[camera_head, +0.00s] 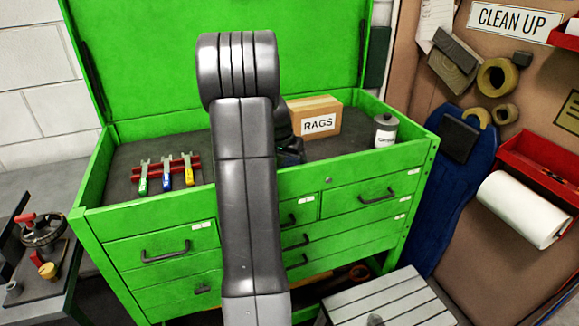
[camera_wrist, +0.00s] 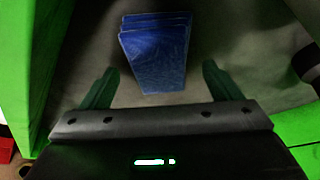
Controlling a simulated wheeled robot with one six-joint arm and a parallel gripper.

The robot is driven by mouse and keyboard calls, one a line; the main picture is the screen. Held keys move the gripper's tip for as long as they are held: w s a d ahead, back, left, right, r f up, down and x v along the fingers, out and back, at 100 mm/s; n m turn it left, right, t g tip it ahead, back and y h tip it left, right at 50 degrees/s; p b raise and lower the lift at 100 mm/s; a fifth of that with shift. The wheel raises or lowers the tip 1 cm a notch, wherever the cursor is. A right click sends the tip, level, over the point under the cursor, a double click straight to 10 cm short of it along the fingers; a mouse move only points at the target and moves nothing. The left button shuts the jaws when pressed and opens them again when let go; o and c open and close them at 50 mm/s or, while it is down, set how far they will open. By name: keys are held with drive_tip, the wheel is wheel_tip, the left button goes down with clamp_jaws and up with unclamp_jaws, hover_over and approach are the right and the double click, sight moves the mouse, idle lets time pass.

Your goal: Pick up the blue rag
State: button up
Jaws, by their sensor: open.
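The blue rag (camera_wrist: 157,58) shows in the wrist view as a folded, layered blue stack on the grey surface of the tool chest top. My gripper (camera_wrist: 155,84) is open, with one finger on each side of the rag's near end. The fingers stand apart from the rag, and nothing is held.
A cardboard box labelled RAGS (camera_head: 318,122) stands behind. A canister (camera_head: 385,131) stands to its right. Several coloured-handle tools in a red rack (camera_head: 168,172) lie left of my arm. The green chest (camera_head: 160,220) has raised edges and an open lid (camera_head: 150,60).

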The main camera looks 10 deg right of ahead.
sight(289, 165)
drive_tip(key=shift+w+d+f, duration=0.15)
drive_tip(key=shift+w+f, duration=0.1)
drive_tip(key=shift+f, duration=0.4)
drive_tip(key=c, duration=1.2)
drive_tip(key=shift+o, duration=0.2)
wheel_tip(289, 165, up, 10)
drive_tip(key=shift+b, duration=0.4)
drive_tip(key=o, duration=0.5)
drive_tip(key=c, duration=0.3)
drive_tip(key=shift+c, duration=0.2)
